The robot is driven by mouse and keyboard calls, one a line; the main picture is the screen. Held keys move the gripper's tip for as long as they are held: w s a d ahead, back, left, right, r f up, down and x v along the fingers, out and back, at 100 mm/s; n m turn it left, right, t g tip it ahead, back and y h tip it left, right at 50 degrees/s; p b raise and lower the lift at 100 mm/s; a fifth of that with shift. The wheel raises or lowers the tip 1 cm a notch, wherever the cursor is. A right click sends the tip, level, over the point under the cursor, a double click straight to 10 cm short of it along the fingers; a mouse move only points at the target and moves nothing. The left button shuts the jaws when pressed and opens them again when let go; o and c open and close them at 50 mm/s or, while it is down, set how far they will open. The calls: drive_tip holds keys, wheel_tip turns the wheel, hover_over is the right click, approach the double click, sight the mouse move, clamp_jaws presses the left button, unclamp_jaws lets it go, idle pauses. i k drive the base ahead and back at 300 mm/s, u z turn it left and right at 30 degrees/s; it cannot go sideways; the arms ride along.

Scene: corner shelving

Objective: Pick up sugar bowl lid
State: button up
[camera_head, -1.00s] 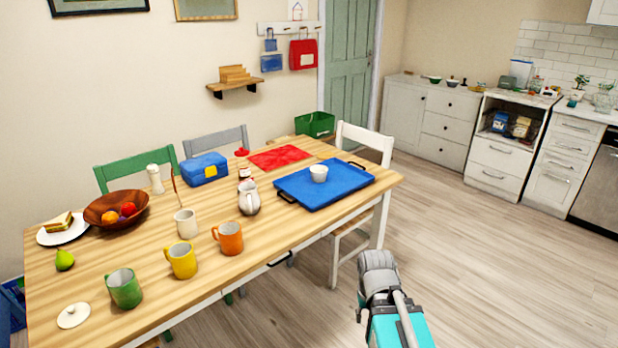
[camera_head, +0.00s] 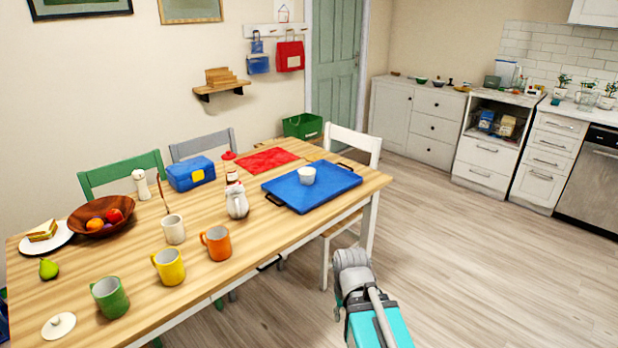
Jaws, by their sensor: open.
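A round white lid with a small knob (camera_head: 59,326) lies flat on the wooden table (camera_head: 215,290), near its front edge at the lower left. It looks like the sugar bowl lid. A small white bowl (camera_head: 307,176) without a lid stands on the blue tray (camera_head: 335,187) at the right end of the table; I cannot tell whether it is the sugar bowl. A grey and teal part of my arm shows at the bottom, right of the table and far from the lid. My gripper is not in view.
A green mug (camera_head: 110,298) stands close to the right of the lid, with yellow (camera_head: 169,267) and orange (camera_head: 217,244) mugs beyond. A white chair (camera_head: 352,150) stands at the table's right end. The floor at right is clear.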

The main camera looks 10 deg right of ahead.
sight(61, 324)
drive_tip(key=i, duration=0.95)
